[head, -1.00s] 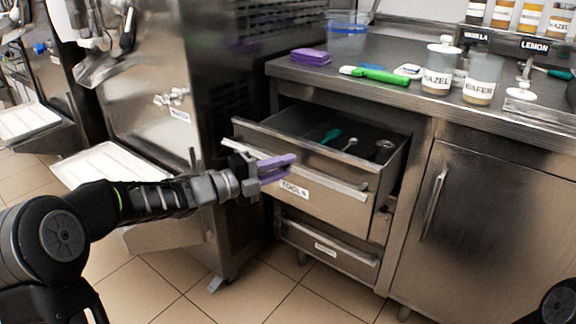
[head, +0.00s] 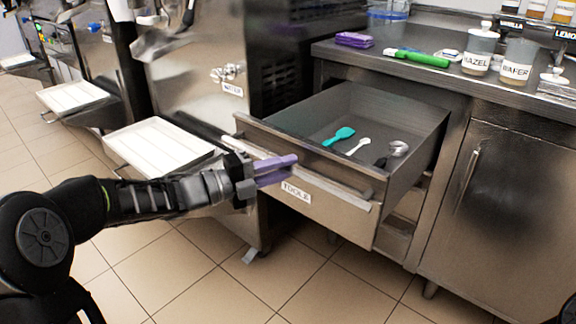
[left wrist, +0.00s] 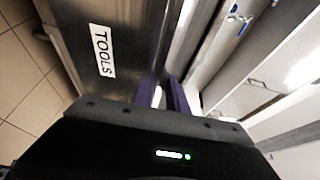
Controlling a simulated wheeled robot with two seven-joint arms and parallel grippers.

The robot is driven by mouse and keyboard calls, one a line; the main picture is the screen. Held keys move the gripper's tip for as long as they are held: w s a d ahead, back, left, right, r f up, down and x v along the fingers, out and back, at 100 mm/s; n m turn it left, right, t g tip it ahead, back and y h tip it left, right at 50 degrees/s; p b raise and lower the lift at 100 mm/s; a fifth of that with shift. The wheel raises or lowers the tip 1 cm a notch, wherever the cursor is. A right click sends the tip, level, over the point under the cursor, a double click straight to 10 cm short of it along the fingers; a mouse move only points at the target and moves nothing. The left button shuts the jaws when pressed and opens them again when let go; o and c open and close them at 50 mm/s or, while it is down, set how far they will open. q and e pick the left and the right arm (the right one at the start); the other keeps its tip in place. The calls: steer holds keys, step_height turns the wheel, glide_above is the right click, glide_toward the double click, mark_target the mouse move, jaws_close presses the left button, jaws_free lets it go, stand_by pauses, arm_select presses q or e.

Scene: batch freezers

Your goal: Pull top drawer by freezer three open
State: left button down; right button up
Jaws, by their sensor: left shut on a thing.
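The top drawer (head: 340,213), labelled TOOLS, stands well out of the counter beside the freezer. A teal spatula, a white spoon and a metal scoop lie inside it. My left gripper (head: 284,170) has purple fingers shut on the left part of the drawer's bar handle (head: 345,191). In the left wrist view the drawer front (left wrist: 82,40) with its TOOLS label is at the left, and the purple fingers (left wrist: 168,95) close around the handle bar. My right gripper is not in view.
The freezer (head: 200,110) with a white tray (head: 160,148) stands left of the drawer. A steel cabinet door (head: 500,190) is at the right. The counter top holds purple sponges (head: 354,40), a green-handled tool (head: 428,60) and labelled tubs (head: 480,50). Tiled floor lies open in front.

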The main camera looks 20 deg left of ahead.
arm_select(q)
steer(key=c, duration=1.3)
jaws_free()
steer(key=p+v, duration=0.1)
steer(key=v, duration=0.6)
steer(key=shift+s+a+p, duration=0.25)
steer(key=shift+p, duration=0.1)
